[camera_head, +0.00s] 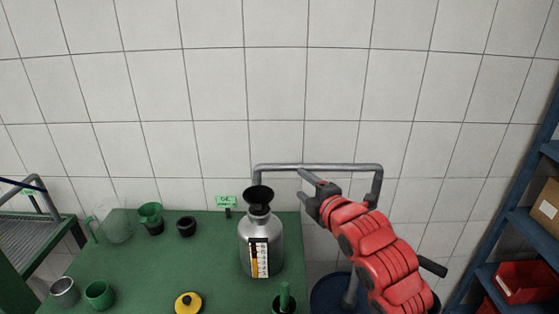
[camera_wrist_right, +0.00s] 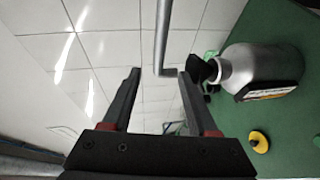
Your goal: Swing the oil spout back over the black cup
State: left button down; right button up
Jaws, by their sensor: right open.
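The oil spout (camera_head: 318,167) is a grey bent pipe. It rises at the right, runs level to the left, and its short end turns down above the black funnel-shaped cup (camera_head: 258,193) on the metal bottle (camera_head: 259,235). In the right wrist view the spout (camera_wrist_right: 163,35) passes between the finger lines, its end near the black cup (camera_wrist_right: 200,70). My right gripper (camera_head: 303,183) is open and empty, just below the level pipe in the head view. I cannot tell whether it touches the pipe. My left gripper is not in view.
A small black cup (camera_head: 186,227), green cups (camera_head: 99,294), a glass jug (camera_head: 114,226) and a yellow lid (camera_head: 188,303) stand on the green table (camera_head: 140,272). A blue drum (camera_head: 325,292) stands right of it. Blue shelving (camera_head: 520,235) is at the far right.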

jog(key=p+x, duration=0.2)
jog(key=x, duration=1.4)
jog(key=shift+w, duration=0.2)
jog(key=shift+a, duration=0.15)
grip_shut()
dwell(0.7)
